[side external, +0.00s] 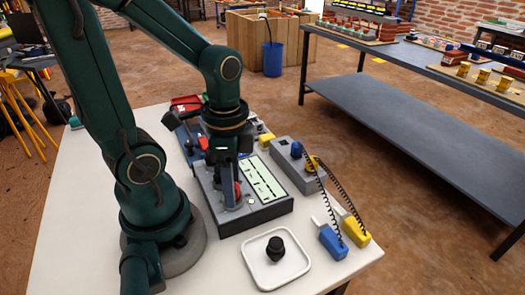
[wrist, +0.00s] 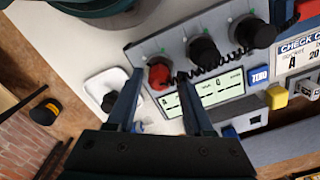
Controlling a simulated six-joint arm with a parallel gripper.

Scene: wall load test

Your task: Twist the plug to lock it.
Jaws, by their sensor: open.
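A plug with a red top (wrist: 158,73) stands in the near end of a grey console, beside its pale display (wrist: 205,92). In the side external view, red shows at my fingers (side external: 238,189). My gripper (wrist: 160,80) is open, its two fingers on either side of the red plug in the wrist view. Whether they touch it, I cannot tell. Two black round plugs or knobs (wrist: 203,52) sit in line with it along the console; a coiled black cord runs between them. The red plug's lower part is hidden.
A white tray (side external: 253,275) holding a black knob (side external: 275,247) lies in front of the console. A grey box (side external: 287,160) beside it has coiled cords leading to blue (side external: 332,242) and yellow (side external: 355,230) blocks. A blue ZERO button (wrist: 259,76) is near the display.

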